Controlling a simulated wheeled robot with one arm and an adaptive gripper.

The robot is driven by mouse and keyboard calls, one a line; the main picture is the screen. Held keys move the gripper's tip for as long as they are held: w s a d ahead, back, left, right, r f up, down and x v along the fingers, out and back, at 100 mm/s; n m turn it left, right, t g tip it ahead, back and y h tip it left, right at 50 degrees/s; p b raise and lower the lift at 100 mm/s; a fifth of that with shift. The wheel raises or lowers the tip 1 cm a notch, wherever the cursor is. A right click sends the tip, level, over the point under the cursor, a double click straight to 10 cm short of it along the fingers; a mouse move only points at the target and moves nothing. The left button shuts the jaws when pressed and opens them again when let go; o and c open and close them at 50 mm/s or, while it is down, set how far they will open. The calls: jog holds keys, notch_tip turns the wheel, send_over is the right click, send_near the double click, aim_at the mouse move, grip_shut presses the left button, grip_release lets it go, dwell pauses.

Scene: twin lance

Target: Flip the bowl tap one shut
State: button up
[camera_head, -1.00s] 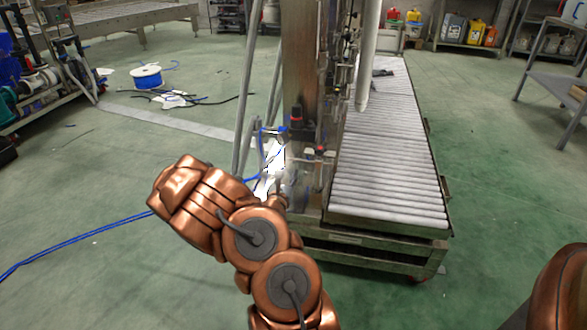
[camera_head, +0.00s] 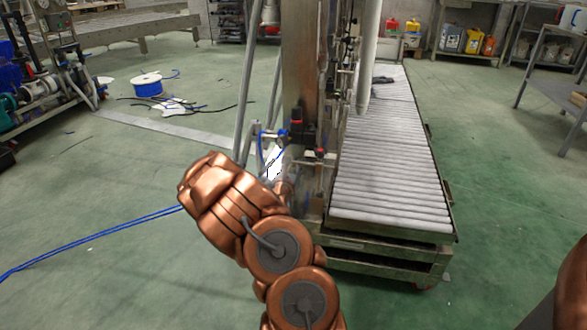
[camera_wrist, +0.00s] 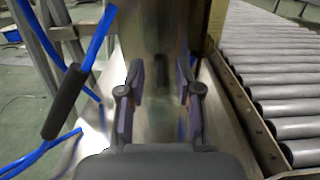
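I cannot pick out the bowl tap with certainty in either view. A metal column machine (camera_head: 300,60) stands mid-picture in the head view, with a red and black knob (camera_head: 297,117) and a small red-topped fitting (camera_head: 319,153) on its front. My gripper (camera_wrist: 161,97) is open and empty in the wrist view, its two dark fingers apart in front of a bare metal surface (camera_wrist: 158,45). A black cylindrical piece (camera_wrist: 65,102) among blue hoses is left of the fingers, apart from them. In the head view my copper arm hides most of the gripper.
A roller conveyor (camera_head: 390,170) runs along the column's right side; its rollers and side rail (camera_wrist: 250,115) are close on the right in the wrist view. Grey legs (camera_head: 247,90) stand left of the column. Blue hoses (camera_head: 95,232) cross the floor at left. Open green floor lies front right.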

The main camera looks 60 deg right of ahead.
grip_shut()
jog(key=shift+w+a+g+p, duration=0.1)
jog(key=shift+g+p, duration=0.2)
jog(key=shift+p, duration=0.45)
jog(key=w+m+g+p, duration=0.1)
jog(key=m+g+p, duration=0.2)
jog(key=g, duration=0.1)
jog(key=w+m+g+p, duration=0.1)
jog(key=m+g+p, duration=0.2)
jog(key=g, duration=0.2)
jog(key=w+m+g+p, duration=0.1)
jog(key=m+g+p, duration=0.2)
jog(key=g, duration=0.1)
jog(key=shift+w+f+y, duration=0.1)
jog(key=shift+y, duration=0.3)
jog(key=shift+w+d+m+g+y+b, duration=0.2)
jog(key=shift+m+g+y, duration=0.3)
jog(key=shift+g, duration=0.3)
jog(key=shift+w+d+m+g+y+b, duration=0.1)
jog(key=shift+d+m+g+y+b, duration=0.15)
jog(key=shift+m+g, duration=0.45)
jog(key=shift+w+m+g+y, duration=0.1)
jog(key=shift+m+g+y, duration=0.2)
jog(key=shift+g+y, duration=0.25)
